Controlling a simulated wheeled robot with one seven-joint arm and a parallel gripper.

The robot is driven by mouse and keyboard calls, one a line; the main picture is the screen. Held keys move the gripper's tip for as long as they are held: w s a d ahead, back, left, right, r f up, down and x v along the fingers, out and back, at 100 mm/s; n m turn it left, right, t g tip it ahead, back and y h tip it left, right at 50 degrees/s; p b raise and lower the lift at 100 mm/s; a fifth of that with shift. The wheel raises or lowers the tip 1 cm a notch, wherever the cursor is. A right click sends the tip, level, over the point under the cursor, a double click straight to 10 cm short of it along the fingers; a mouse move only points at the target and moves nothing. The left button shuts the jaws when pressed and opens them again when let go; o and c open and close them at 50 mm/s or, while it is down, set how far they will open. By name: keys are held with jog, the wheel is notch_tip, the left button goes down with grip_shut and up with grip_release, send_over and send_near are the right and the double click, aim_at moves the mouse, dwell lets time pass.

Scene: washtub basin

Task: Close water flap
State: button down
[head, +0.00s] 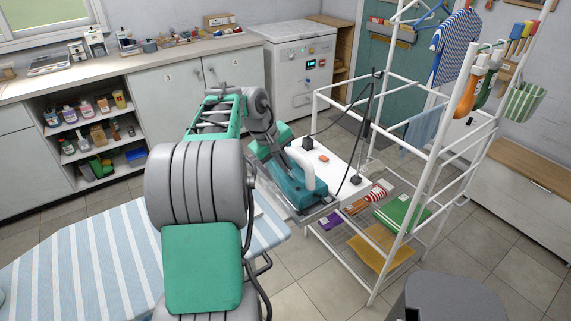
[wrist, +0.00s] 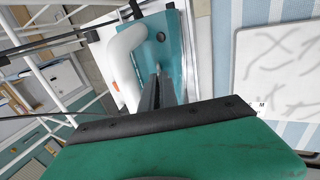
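A teal iron (head: 297,187) with a white curved handle (head: 304,168) stands at the end of the board in the head view. In the wrist view its teal body (wrist: 176,50) and white handle (wrist: 122,62) lie just past my fingers. A small dark round spot (wrist: 161,37) shows on the teal top; I cannot clearly make out the water flap or its position. My gripper (wrist: 160,78) points at the iron beside the handle. Its dark fingers look close together, with nothing seen between them. Whether the tips touch the iron is unclear.
A white panel (head: 342,160) with an orange switch and black plugs lies right of the iron, with cables rising. A white rack (head: 375,282) stands close by on the right. The striped ironing board (head: 75,262) extends left. A grey stool (head: 455,298) is front right.

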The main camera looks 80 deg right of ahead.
jog(key=shift+w+a+f+g+h+p, duration=0.2)
jog(key=shift+w+a+f+g+h, duration=0.45)
jog(key=shift+g+h, duration=0.8)
jog(key=shift+w+a+f+g+h+p, duration=0.25)
jog(key=shift+f+g+h, duration=0.8)
jog(key=shift+h, duration=0.55)
jog(key=shift+w+a+f+g+h+p, duration=0.15)
jog(key=shift+w+a+f+g+h, duration=0.35)
jog(key=shift+g+h, duration=1)
jog(key=shift+s+f, duration=0.1)
jog(key=shift+f, duration=0.05)
